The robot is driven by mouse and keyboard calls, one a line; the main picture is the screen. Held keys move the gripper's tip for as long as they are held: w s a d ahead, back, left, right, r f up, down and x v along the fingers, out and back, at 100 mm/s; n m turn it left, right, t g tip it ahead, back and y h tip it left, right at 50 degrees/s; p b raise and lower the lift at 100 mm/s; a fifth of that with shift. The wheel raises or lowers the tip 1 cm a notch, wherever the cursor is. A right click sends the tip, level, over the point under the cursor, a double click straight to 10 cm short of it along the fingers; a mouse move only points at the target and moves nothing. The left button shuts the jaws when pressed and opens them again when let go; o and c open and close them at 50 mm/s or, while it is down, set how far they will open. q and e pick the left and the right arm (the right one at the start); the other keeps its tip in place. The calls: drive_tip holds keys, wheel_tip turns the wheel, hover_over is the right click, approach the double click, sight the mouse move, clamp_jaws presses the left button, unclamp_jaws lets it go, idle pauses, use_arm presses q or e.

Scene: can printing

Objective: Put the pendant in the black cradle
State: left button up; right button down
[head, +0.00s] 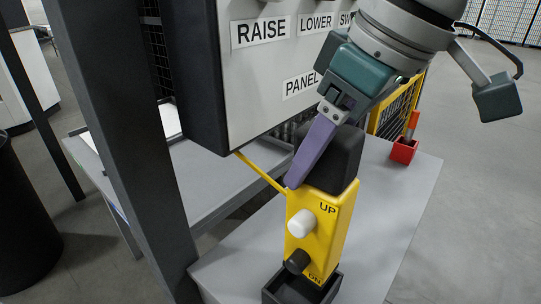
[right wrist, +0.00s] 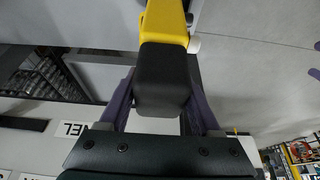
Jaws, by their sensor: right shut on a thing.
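The pendant (head: 322,222) is a yellow box with a black top block, a white button by "UP" and a black button by "DN". It stands roughly upright in the head view. My right gripper (head: 318,165) is shut on the black top block, with purple fingers on either side in the right wrist view (right wrist: 160,92). The black cradle (head: 275,292) is an open box at the bottom of the head view. The pendant's lower end overlaps the cradle; I cannot tell whether it is inside or just above. My left gripper is out of view.
A yellow cord (head: 262,173) runs from under the labelled panel (head: 255,80) to the pendant. A dark post (head: 130,130) stands left. A red holder (head: 404,150) sits at the grey table's (head: 385,225) back right. The table right of the pendant is clear.

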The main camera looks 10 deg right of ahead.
sight(360, 141)
wheel_tip(360, 141, down, 7)
drive_tip(key=shift+r+b, duration=0.15)
drive_tip(key=shift+b, duration=0.15)
drive_tip(key=shift+w+f, duration=0.1)
drive_tip(key=shift+f, duration=0.2)
drive_tip(key=shift+c, duration=0.5)
unclamp_jaws()
drive_tip(key=p+v, duration=0.1)
drive_tip(key=v, duration=1)
drive_tip(key=shift+s+d+r+p, duration=0.1)
drive_tip(key=shift+s+r+p, duration=0.2)
drive_tip(key=shift+r, duration=0.25)
drive_tip(key=shift+w, duration=0.1)
